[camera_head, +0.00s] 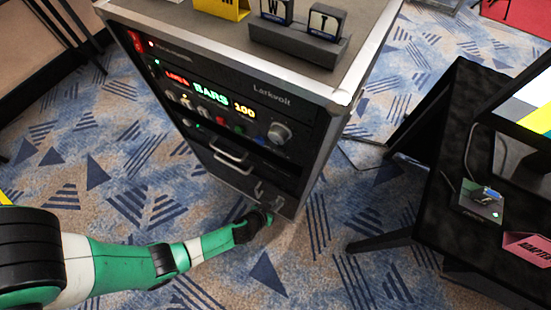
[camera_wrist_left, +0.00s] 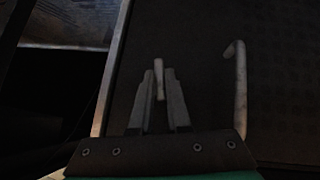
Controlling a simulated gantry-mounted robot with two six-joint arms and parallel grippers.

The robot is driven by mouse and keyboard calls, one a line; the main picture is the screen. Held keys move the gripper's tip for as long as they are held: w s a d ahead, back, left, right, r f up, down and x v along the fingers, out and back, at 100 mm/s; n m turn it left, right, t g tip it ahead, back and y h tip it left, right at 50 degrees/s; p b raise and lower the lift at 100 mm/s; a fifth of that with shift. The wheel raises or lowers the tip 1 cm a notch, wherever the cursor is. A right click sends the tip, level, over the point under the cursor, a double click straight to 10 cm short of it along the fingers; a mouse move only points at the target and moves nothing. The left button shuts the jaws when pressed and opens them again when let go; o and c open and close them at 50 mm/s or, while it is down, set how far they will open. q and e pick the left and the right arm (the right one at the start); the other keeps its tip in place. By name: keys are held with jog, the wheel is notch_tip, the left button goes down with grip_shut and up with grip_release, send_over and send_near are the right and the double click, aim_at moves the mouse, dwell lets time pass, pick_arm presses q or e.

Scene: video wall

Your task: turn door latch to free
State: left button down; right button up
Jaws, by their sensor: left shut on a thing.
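My left gripper (camera_head: 264,217) is low at the front of the equipment rack (camera_head: 320,160), by the door at its base. In the left wrist view its two fingers (camera_wrist_left: 159,76) are closed around a slim grey lever, the door latch (camera_wrist_left: 158,72), whose end shows between and beyond the tips. The dark door panel (camera_wrist_left: 200,60) lies behind it. A bent grey handle (camera_wrist_left: 240,90) stands on the door to the right of the fingers, apart from them. The latch's base is hidden by the fingers. My right gripper is not in view.
The rack front carries a lit panel (camera_head: 205,88), a knob (camera_head: 280,132) and pull handles (camera_head: 232,158). Small blocks in a holder (camera_head: 295,40) stand on top. A black table (camera_head: 440,190) with a monitor is at the right. Patterned carpet (camera_head: 120,200) lies open at the left.

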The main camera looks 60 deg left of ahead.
pick_arm(q)
jog(key=shift+d+f+m+g+y+b, duration=0.1)
jog(key=shift+m+g+y+b, duration=0.3)
jog(key=shift+y+b, duration=0.4)
jog(key=c, duration=0.9)
grip_release()
jog(key=shift+w, duration=0.1)
jog(key=shift+r, duration=0.2)
jog(key=p+v, duration=0.6)
jog(key=v, duration=0.5)
jog(key=shift+s+d+r+p, duration=0.15)
jog(key=shift+s+d+p, duration=0.05)
jog(key=shift+d+p, duration=0.1)
